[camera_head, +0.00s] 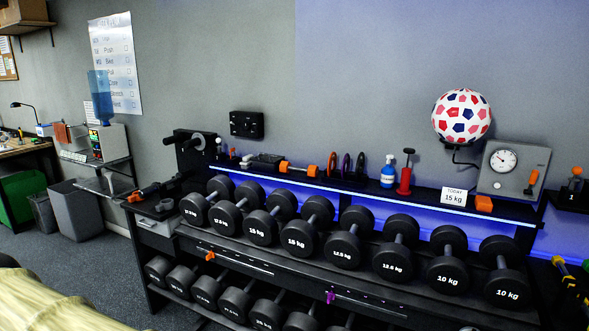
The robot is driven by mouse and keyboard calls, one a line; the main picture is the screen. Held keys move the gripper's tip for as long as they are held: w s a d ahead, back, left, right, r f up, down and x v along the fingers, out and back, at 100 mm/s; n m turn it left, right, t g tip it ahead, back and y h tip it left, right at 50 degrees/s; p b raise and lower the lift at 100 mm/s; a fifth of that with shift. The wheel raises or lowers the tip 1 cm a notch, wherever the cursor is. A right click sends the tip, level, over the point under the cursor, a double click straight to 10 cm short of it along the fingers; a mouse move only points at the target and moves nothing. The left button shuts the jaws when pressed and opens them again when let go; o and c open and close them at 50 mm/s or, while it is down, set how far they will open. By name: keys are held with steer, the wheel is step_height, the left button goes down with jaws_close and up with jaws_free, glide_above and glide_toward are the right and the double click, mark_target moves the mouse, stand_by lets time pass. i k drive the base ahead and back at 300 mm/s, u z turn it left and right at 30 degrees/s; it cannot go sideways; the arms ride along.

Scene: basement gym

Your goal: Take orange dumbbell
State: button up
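A small orange dumbbell (298,169) lies on the narrow top ledge of the black dumbbell rack (375,190), left of the middle of the view. Its two orange ends show, with a thinner handle between them. It lies roughly along the ledge, against the grey wall. My gripper is not in view, so its opening and its place relative to the dumbbell cannot be seen.
Several black dumbbells (346,243) fill the tier below. Thin upright discs (346,166), a blue bottle (388,171) and a red pump (406,176) stand right of the orange dumbbell. A pale ribbed thing (50,302) fills the lower left corner. Dark floor (95,258) shows at left.

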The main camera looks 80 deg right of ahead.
mark_target(285, 167)
steer(key=z, duration=0.55)
steer(key=i, duration=1.2)
steer(key=z, duration=1.85)
steer(key=i, duration=0.7)
steer(key=z, duration=0.6)
